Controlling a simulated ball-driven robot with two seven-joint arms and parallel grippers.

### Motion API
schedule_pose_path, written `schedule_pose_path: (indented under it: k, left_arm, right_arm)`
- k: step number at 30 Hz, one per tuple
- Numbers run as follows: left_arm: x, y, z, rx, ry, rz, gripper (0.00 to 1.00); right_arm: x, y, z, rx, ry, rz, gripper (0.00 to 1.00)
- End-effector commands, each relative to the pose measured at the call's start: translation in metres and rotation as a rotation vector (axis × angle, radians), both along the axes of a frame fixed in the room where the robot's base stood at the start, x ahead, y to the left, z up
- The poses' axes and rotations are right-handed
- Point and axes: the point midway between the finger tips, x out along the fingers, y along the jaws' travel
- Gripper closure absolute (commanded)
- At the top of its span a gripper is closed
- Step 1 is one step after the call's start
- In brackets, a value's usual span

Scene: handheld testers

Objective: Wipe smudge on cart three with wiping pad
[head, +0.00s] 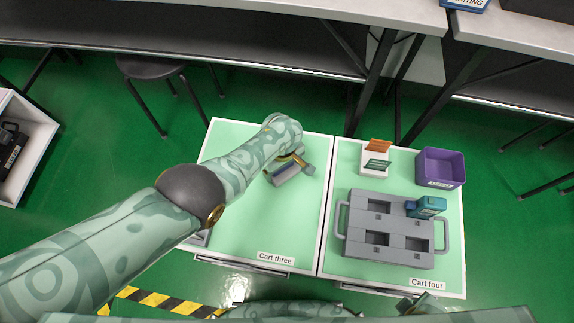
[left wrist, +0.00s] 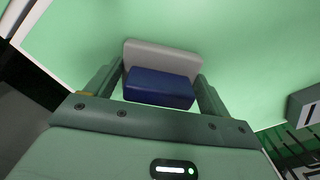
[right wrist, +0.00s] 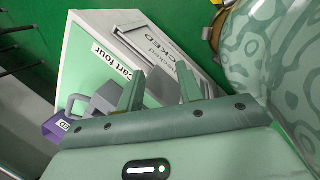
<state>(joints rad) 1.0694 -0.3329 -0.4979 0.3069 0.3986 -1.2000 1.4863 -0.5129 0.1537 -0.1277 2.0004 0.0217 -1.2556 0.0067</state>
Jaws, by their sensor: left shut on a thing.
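Cart three (head: 240,235) has a pale green top and stands on the left in the head view. My left gripper (left wrist: 160,85) is shut on the wiping pad, a light grey slab with a dark blue block (left wrist: 160,88) on it. The pad (head: 286,177) shows in the head view low over the far right part of cart three; I cannot tell whether it touches the top. I make out no smudge; my left arm hides part of the cart top. My right gripper (right wrist: 160,88) is open and empty, away from cart three's top.
Cart four (head: 345,265) stands just right of cart three. It bears a grey tray with recesses (head: 365,250), a teal tester (head: 427,207), a purple bin (head: 441,167) and a white card holder (head: 374,170). A stool (head: 150,68) and benches stand behind. Cart three's front right top is clear.

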Motion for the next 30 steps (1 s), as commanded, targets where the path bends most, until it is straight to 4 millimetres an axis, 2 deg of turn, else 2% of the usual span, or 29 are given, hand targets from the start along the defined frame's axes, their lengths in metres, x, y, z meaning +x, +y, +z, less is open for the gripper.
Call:
schedule_pose_path:
  k: [4, 11, 21, 30]
  left_arm:
    - [0.004, 0.017, 0.003, 0.002, -0.001, 0.002, 0.37]
    - [0.005, 0.026, 0.002, 0.001, -0.001, 0.000, 0.37]
    - [0.012, 0.058, 0.000, 0.002, -0.001, 0.001, 0.37]
    - [0.014, 0.073, -0.001, 0.003, -0.001, 0.000, 0.37]
  right_arm:
    - [0.002, 0.000, 0.006, 0.000, -0.009, 0.000, 0.64]
    - [0.003, 0.000, 0.008, 0.000, -0.011, 0.000, 0.64]
    - [0.004, 0.000, 0.013, 0.000, -0.018, 0.000, 0.64]
    - [0.005, 0.000, 0.015, 0.000, -0.021, -0.001, 0.64]
